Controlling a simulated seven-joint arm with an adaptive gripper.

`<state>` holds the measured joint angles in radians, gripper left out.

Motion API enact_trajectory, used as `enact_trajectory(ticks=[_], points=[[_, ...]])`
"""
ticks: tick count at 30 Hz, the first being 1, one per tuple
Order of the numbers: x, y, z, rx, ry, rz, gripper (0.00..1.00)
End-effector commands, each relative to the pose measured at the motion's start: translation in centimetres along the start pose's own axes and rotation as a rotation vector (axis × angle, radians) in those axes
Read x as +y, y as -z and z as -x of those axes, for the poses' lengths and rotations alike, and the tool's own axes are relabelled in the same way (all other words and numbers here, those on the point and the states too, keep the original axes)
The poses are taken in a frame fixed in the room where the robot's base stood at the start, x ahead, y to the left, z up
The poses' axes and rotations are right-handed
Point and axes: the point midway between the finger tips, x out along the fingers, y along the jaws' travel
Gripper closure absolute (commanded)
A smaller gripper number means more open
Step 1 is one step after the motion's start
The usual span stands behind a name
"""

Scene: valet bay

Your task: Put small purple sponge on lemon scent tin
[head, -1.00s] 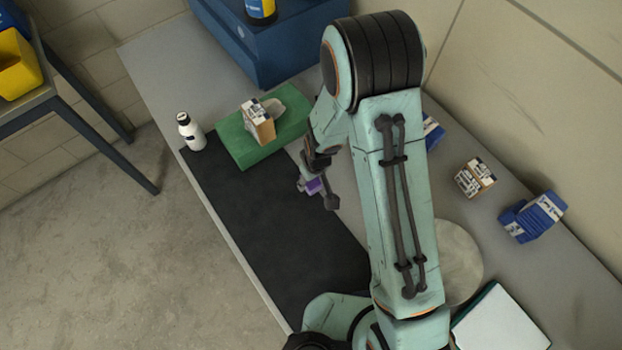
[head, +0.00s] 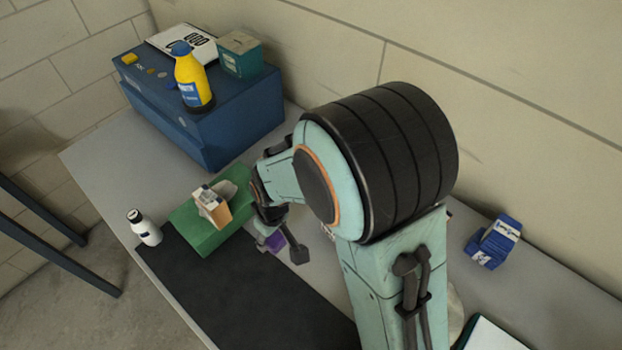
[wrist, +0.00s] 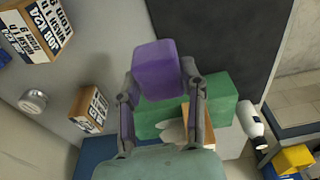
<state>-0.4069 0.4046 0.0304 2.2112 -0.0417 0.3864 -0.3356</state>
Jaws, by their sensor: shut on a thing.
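The small purple sponge (wrist: 158,68) is a purple block held between the two fingers of my gripper (wrist: 160,80) in the wrist view. In the head view the sponge (head: 274,241) shows partly behind my gripper (head: 280,238), to the right of the green block and near the black mat's edge. A small round silvery tin (wrist: 33,101) stands on the grey bench at the left of the wrist view, apart from the sponge. Its label is not readable, so I cannot tell if it is the lemon scent tin. My arm hides part of the bench in the head view.
A green block (head: 199,238) carries a small carton (head: 213,205) and a pale lump. A white bottle (head: 145,229) stands beside it. A blue chest (head: 225,125) bears a yellow bottle (head: 190,80). Blue boxes (head: 492,242) lie at right. The black mat (head: 250,300) is clear.

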Motion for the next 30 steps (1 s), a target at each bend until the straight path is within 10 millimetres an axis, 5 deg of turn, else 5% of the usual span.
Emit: enact_trajectory(ticks=[4,7,12,18,24,30], points=[[1.2,2.2,1.4,0.007,-0.002,0.015,0.79],[3.9,3.5,2.5,0.007,-0.008,-0.022,0.79],[10.8,4.4,4.6,0.006,-0.026,-0.135,0.79],[19.0,2.6,6.3,0.003,-0.050,-0.299,0.79],[22.1,0.2,6.1,0.002,-0.063,-0.383,0.79],[25.0,2.2,4.0,0.002,-0.064,-0.392,0.79]])
